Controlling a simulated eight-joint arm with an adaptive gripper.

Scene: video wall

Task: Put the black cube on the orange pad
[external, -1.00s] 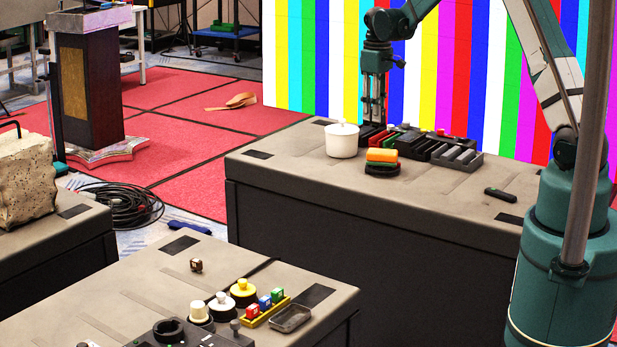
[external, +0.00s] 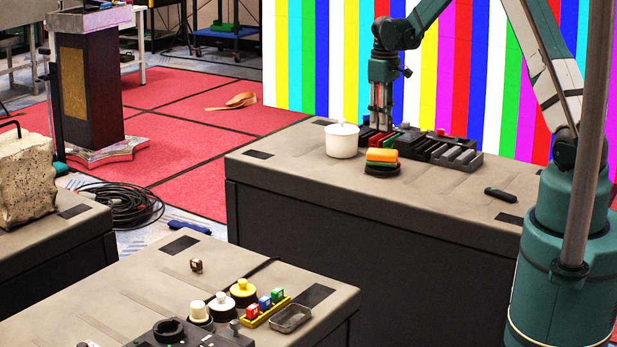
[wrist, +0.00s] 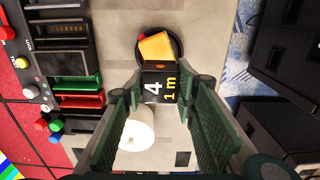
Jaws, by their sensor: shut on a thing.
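The black cube (wrist: 158,88), with a white "4" and yellow "1 m" on its face, is between the green fingers of my gripper (wrist: 155,100) in the wrist view. My gripper is shut on it.
A white lidded pot (external: 342,141) stands just left of the orange pad. Black trays with coloured parts (external: 455,154) lie to the right and behind. The front of the far table (external: 300,180) is clear. A nearer table holds small knobs and blocks.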

